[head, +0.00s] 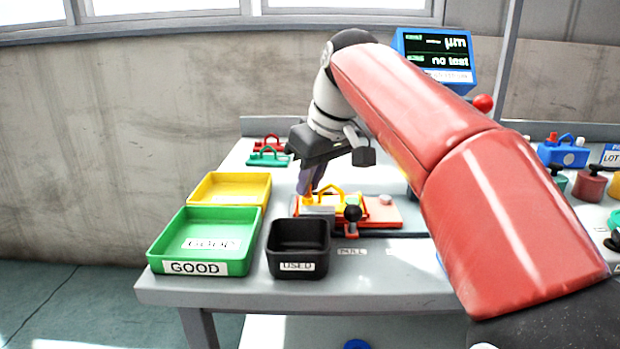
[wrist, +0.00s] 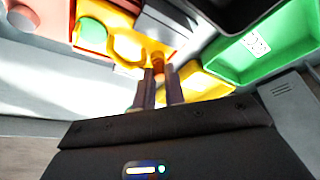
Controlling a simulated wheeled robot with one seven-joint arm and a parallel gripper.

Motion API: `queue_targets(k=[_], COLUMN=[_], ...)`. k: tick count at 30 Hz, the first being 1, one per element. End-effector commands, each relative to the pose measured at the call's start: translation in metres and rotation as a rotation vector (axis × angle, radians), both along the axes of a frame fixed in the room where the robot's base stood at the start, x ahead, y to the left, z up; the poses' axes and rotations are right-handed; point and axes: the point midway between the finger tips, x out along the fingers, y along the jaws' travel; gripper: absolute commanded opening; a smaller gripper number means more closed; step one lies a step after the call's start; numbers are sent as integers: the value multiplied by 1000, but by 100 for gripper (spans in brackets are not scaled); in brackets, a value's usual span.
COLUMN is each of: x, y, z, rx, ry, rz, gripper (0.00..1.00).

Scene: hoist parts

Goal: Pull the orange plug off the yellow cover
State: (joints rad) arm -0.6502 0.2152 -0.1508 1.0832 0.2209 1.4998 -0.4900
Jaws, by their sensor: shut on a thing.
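The yellow cover (head: 341,203) with its loop handle sits on an orange fixture plate (head: 383,214) on the bench. It also shows in the wrist view (wrist: 101,14), at the upper left. My gripper (head: 306,190) points down at the cover's left end. Its fingers (wrist: 160,75) are shut on the small orange plug (wrist: 157,58), which shows between the fingertips. The plug is at the cover's edge. The fingers hide part of it, and I cannot tell whether it is still seated in the cover.
A black USED bin (head: 298,235), a green GOOD tray (head: 200,253) and a yellow tray (head: 228,174) stand left of the fixture. A black-knobbed lever (head: 352,214) stands close in front of the cover. Red and green handled parts (head: 268,157) lie behind.

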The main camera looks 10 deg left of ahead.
Motion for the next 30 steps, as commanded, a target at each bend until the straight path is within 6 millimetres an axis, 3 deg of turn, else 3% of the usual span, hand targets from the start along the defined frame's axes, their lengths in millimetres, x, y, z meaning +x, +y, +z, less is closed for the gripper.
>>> queue_targets(k=[10,30], x=[0,0], y=[0,0], z=[4,48], rx=[1,0], ry=[-1,0], rz=[0,0], gripper=[0,0])
